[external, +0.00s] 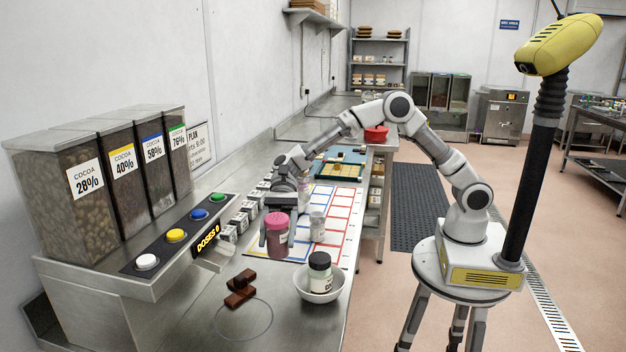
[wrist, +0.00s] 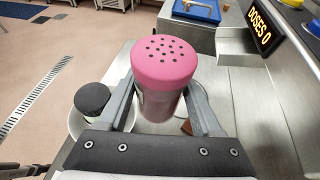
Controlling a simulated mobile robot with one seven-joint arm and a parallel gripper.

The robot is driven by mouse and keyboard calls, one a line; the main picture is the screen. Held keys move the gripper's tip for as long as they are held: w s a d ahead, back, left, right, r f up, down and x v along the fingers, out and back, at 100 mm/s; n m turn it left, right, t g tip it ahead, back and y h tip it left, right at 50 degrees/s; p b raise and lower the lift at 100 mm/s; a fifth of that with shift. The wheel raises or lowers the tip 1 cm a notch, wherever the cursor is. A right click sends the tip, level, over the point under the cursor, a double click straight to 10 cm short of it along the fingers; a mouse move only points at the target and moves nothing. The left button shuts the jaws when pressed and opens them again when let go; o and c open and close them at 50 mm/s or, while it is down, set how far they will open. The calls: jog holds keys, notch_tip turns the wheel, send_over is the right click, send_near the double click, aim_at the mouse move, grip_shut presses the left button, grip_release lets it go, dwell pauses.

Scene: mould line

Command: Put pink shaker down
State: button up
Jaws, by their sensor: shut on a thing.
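The pink shaker (external: 277,235) has a pink perforated lid and a see-through body with dark contents. It stands upright between the fingers of my gripper (external: 278,220), which is shut on it. In the wrist view the shaker (wrist: 164,75) fills the middle, with a finger of my gripper (wrist: 162,110) on each side of its body. In the external view it is over the front part of the steel counter, near the coloured grid mat. I cannot tell whether its base touches the counter.
A dark-lidded jar (external: 320,270) stands in a white bowl (external: 319,292) to the right. Brown chocolate pieces (external: 240,288) lie near a thin ring outline (external: 243,320). A white shaker (external: 317,227) stands on the grid mat (external: 345,215). Cocoa dispensers (external: 75,190) line the left.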

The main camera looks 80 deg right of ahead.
jog(key=w+d+m+t+b, duration=0.2)
jog(key=w+d+t, duration=0.1)
jog(key=d, duration=0.9)
jog(key=w+d+m+t+b, duration=0.2)
jog(key=w+d+m, duration=0.1)
jog(key=d, duration=0.8)
jog(key=b+x, duration=0.1)
jog(key=x, duration=0.3)
jog(key=f+x, duration=0.1)
jog(key=x, duration=0.3)
jog(key=b+x, duration=0.1)
jog(key=x, duration=0.3)
jog(key=shift+s+d+f+b, duration=0.15)
jog(key=shift+f+b, duration=0.15)
jog(key=shift+f, duration=0.05)
jog(key=shift+f+t+b, duration=0.3)
jog(key=shift+f+b, duration=0.25)
jog(key=shift+f, duration=1.45)
jog(key=shift+f, duration=0.1)
jog(key=shift+f, duration=0.1)
jog(key=o, duration=1.5)
